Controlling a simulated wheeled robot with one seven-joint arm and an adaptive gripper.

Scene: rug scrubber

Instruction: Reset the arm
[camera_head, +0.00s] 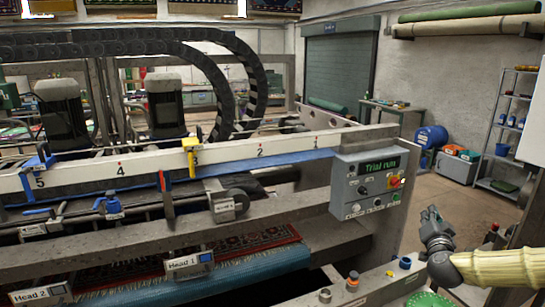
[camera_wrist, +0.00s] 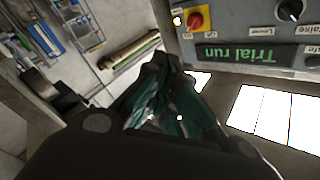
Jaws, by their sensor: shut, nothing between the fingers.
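My gripper (camera_head: 433,215) is at the right of the head view, at the end of my pale ribbed arm sleeve. Its fingers point up and a little left, below and to the right of the control box. In the wrist view my gripper (camera_wrist: 180,122) is dark with greenish fingers brought together, and I see nothing held. The grey control box (camera_head: 365,180) reads "Trial run" on a green display and carries a red and yellow knob. It also shows upside down in the wrist view (camera_wrist: 240,30). The gripper looks apart from the box.
The rug scrubber's long scale rail (camera_head: 105,172) and frame fill the left. A patterned rug (camera_head: 225,258) lies under them. A blue drum (camera_head: 432,137) and a metal shelf (camera_head: 510,130) stand at the back right. Open floor (camera_head: 435,185) lies between machine and shelf.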

